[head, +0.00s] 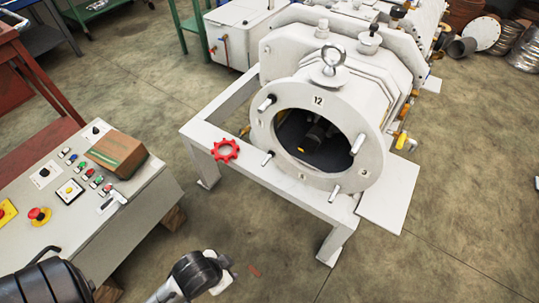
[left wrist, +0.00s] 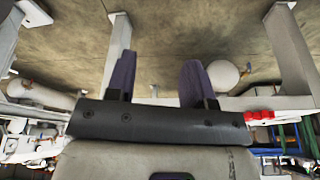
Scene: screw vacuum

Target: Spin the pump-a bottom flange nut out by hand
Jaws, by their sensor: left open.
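The white pump (head: 345,80) has a round open flange (head: 262,130) marked 12. Short pale studs stick out of the flange: one at upper left (head: 266,103), one at right (head: 357,144), one at lower left (head: 267,159) and one at the bottom (head: 335,193). I cannot make out a separate nut on the bottom stud. My left gripper (head: 218,277) is low in the head view, left of and apart from the flange. In the left wrist view its two dark fingers (left wrist: 158,78) are spread with nothing between them. My right gripper is out of view.
The pump sits on a white frame (head: 200,132), where a red star-shaped ring (head: 225,150) lies. A grey control console (head: 135,210) with a brown box (head: 117,153) stands at left. The floor between console and frame is mostly clear.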

